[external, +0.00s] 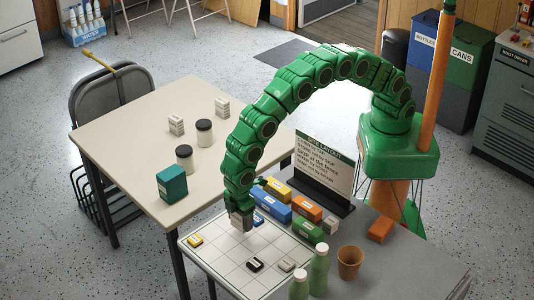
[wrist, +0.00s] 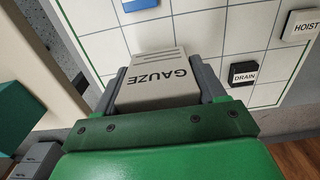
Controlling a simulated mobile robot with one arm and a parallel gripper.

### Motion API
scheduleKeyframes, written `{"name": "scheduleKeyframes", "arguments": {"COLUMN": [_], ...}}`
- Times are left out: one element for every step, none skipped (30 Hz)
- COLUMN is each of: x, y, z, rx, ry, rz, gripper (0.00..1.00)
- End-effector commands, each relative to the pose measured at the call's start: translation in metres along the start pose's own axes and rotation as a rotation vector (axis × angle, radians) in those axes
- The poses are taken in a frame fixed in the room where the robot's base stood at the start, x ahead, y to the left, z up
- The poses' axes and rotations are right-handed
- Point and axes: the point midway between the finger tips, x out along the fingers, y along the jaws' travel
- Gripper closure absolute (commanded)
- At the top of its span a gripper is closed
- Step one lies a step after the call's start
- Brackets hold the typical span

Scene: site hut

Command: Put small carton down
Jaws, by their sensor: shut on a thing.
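A small pale carton (wrist: 160,88) marked GAUZE sits between the fingers of my gripper (wrist: 163,76) in the wrist view. My gripper is shut on it. In the external view my gripper (external: 241,220) points down over the white gridded board (external: 222,257); the carton is hard to make out there. I cannot tell whether the carton touches the board.
The board bears a yellow tile (external: 195,241), a black DRAIN tile (wrist: 243,72), a white HOIST tile (wrist: 302,26) and a blue tile (wrist: 138,4). Coloured boxes (external: 277,207), green bottles (external: 319,268) and a sign (external: 325,162) stand nearby. Another table (external: 140,150) holds cartons and jars.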

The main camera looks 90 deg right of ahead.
Motion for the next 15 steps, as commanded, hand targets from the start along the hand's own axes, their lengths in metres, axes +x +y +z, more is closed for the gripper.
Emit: {"name": "scheduleKeyframes", "arguments": {"x": [0.002, 0.003, 0.003, 0.004, 0.004, 0.005, 0.006, 0.008, 0.011, 0.015, 0.02, 0.025, 0.029, 0.032, 0.035], "y": [0.0, 0.0, 0.0, 0.0, 0.0, 0.0, 0.0, 0.001, 0.001, 0.0, 0.0, 0.0, 0.0, 0.001, 0.001], "z": [-0.001, -0.002, -0.002, -0.003, -0.003, -0.004, -0.005, -0.006, -0.007, -0.006, -0.006, -0.006, -0.006, -0.006, -0.006], "rx": [0.0, 0.0, 0.0, 0.0, 0.0, 0.0, 0.0, 0.0, 0.0, -0.001, -0.001, 0.0, 0.0, 0.0, 0.001], "ry": [-0.001, -0.001, -0.001, -0.001, -0.001, -0.001, -0.001, -0.001, -0.001, -0.001, -0.001, -0.001, -0.001, -0.001, -0.001], "rz": [0.0, 0.0, 0.0, 0.0, 0.0, 0.0, 0.0, 0.0, 0.0, -0.001, -0.001, -0.001, -0.001, -0.001, -0.001], "gripper": [0.6, 0.6, 0.6, 0.6, 0.6, 0.6, 0.6, 0.6, 0.6, 0.6, 0.6, 0.6, 0.6, 0.6, 0.6]}}
